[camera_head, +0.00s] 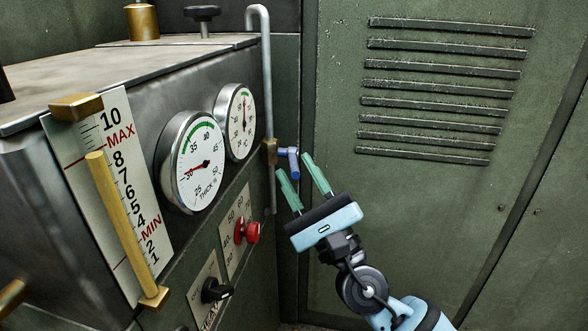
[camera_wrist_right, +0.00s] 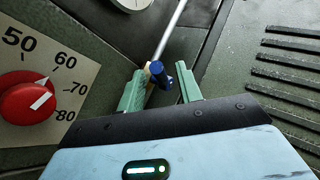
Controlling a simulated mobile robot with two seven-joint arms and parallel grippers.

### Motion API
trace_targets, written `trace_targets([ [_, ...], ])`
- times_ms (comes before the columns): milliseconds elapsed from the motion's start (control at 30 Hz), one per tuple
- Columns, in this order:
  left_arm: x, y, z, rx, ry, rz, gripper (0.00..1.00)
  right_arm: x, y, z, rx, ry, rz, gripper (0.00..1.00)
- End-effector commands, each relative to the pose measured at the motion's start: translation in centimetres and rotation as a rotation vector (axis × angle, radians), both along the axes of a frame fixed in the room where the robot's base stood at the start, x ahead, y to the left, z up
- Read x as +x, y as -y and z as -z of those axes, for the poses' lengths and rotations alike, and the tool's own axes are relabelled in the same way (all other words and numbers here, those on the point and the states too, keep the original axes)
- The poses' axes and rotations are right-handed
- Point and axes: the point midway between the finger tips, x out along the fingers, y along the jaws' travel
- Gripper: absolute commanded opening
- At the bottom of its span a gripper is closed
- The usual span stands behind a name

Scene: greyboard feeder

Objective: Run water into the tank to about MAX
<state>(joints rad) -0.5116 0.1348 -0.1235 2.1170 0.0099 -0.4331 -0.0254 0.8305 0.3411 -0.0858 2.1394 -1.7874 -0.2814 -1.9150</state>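The tank's level gauge (camera_head: 119,215) is a tilted white scale with red MAX and MIN marks. The top of its yellow column (camera_head: 120,220) stands close to the red MAX line. A pipe (camera_head: 267,90) runs down the tank's corner to a brass valve body (camera_head: 269,151) with a blue handle (camera_head: 294,168). My right gripper (camera_head: 293,163) is open, its green fingers pointing at the handle. In the right wrist view the blue handle (camera_wrist_right: 160,75) shows between the fingertips, with a gap on each side. My left gripper is out of view.
Two round dials (camera_head: 193,165) (camera_head: 238,122) sit on the tank front. Below them are a red knob (camera_head: 247,231) and a black knob (camera_head: 216,290). A green panel with louvres (camera_head: 440,90) stands to the right.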

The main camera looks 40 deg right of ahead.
Motion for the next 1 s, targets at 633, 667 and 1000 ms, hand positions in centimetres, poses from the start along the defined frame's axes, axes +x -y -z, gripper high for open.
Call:
trace_targets([
  [633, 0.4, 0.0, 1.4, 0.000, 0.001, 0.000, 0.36, -4.7, 0.0, 3.6, 0.000, 0.001, -0.001, 0.35],
  [667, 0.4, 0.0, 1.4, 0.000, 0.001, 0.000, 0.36, -4.7, 0.0, 3.6, 0.000, 0.001, -0.001, 0.35],
  [1000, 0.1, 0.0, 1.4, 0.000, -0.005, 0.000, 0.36, -4.6, 0.0, 3.6, 0.000, 0.001, -0.001, 0.35],
])
